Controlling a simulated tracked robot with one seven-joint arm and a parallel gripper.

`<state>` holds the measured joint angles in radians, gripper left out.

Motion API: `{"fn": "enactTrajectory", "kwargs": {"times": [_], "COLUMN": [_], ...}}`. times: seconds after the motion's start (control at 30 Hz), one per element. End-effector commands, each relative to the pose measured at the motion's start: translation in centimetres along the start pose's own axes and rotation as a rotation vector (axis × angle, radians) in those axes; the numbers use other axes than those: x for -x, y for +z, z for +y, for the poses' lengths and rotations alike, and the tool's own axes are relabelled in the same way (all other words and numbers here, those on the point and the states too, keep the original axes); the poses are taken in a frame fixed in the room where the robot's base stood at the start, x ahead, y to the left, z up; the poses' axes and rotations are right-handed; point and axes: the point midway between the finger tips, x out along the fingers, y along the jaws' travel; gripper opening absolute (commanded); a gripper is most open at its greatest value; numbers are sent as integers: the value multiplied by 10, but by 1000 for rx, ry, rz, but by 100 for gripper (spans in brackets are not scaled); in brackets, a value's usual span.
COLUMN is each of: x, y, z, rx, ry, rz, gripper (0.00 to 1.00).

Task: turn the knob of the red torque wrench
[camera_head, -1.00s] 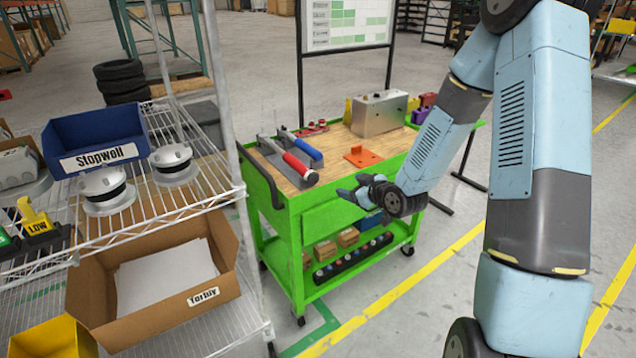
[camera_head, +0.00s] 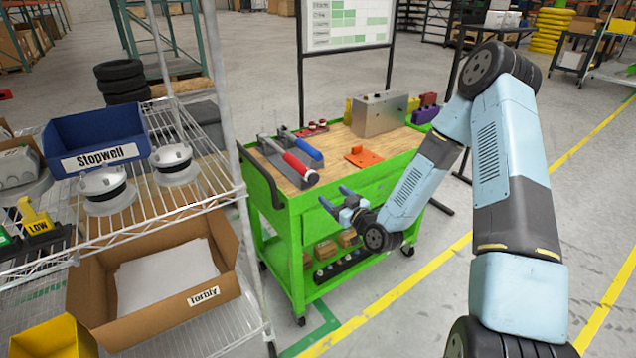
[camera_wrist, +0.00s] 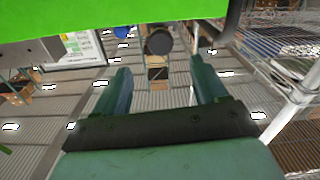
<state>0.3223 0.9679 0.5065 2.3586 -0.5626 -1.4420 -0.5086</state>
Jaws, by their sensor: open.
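The red torque wrench (camera_head: 299,166) lies on the wooden top of the green cart, its grey knob end (camera_head: 311,178) at the near edge. A blue-handled wrench (camera_head: 308,149) lies beside it. My gripper (camera_head: 333,197) is open and empty in front of the cart, to the right of the red wrench's knob and slightly lower in the picture, apart from it. In the wrist view, my gripper's fingers (camera_wrist: 163,86) stand wide apart with nothing between them.
The green cart (camera_head: 345,198) has a dark push handle (camera_head: 262,178) at its left. An orange bracket (camera_head: 363,156) and a metal box (camera_head: 379,113) sit on its top. A wire shelf (camera_head: 222,184) with bins stands left.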

Motion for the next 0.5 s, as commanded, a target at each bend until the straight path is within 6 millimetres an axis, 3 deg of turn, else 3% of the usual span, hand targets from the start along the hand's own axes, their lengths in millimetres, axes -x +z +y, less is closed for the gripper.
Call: {"fn": "enactTrajectory", "kwargs": {"times": [0.5], "x": [-86], "y": [0], "z": [0], "rx": [0], "ry": [1], "rz": [-1], "gripper": [72]}}
